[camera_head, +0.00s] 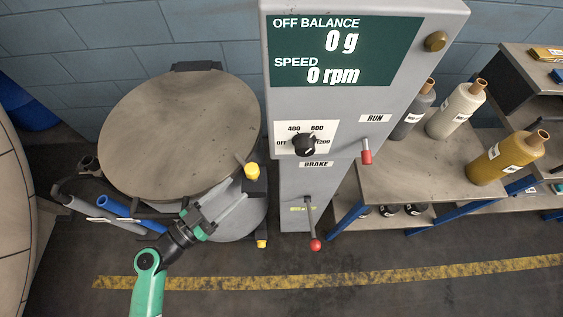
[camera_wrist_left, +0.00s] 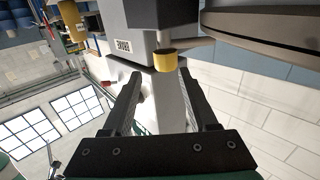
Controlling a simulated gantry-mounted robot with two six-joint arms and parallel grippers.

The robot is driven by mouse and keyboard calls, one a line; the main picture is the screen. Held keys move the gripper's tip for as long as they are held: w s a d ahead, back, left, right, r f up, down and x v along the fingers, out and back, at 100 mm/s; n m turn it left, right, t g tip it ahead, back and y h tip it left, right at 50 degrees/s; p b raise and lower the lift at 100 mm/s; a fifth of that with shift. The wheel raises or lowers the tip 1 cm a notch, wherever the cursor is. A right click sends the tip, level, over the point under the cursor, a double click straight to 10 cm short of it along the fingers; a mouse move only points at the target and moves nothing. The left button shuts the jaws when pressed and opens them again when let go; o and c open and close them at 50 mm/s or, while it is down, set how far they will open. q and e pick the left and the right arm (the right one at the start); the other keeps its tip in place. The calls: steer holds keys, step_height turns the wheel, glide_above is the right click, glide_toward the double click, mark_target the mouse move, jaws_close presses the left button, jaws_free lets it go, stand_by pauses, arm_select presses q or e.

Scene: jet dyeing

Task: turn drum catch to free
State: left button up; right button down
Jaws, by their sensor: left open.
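The drum (camera_head: 180,135) is a round grey tub with a flat lid, left of the control column. A yellow-capped knob on a dark block, which looks like the drum catch (camera_head: 252,171), sits at the lid's right front edge. It also shows in the left wrist view (camera_wrist_left: 165,61). My left gripper (camera_head: 238,184) is open and empty, pointing at the knob from the front left. In the left wrist view the knob lies just beyond the gap between the fingertips (camera_wrist_left: 161,76). I cannot tell whether they touch it. My right gripper is not in view.
The grey control column (camera_head: 345,85) stands close right of the drum, with a black dial (camera_head: 304,144), a red RUN lever (camera_head: 366,152) and a red-knobbed brake lever (camera_head: 315,243). A bench (camera_head: 400,170) with bottles stands further right. The floor in front is clear.

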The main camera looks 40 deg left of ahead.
mark_target(246, 166)
arm_select(q)
steer(key=w, duration=0.3)
steer(key=w+p, duration=0.1)
steer(key=w, duration=0.7)
steer(key=shift+w+d, duration=0.2)
steer(key=shift+d, duration=0.1)
jaws_close()
stand_by(1.0)
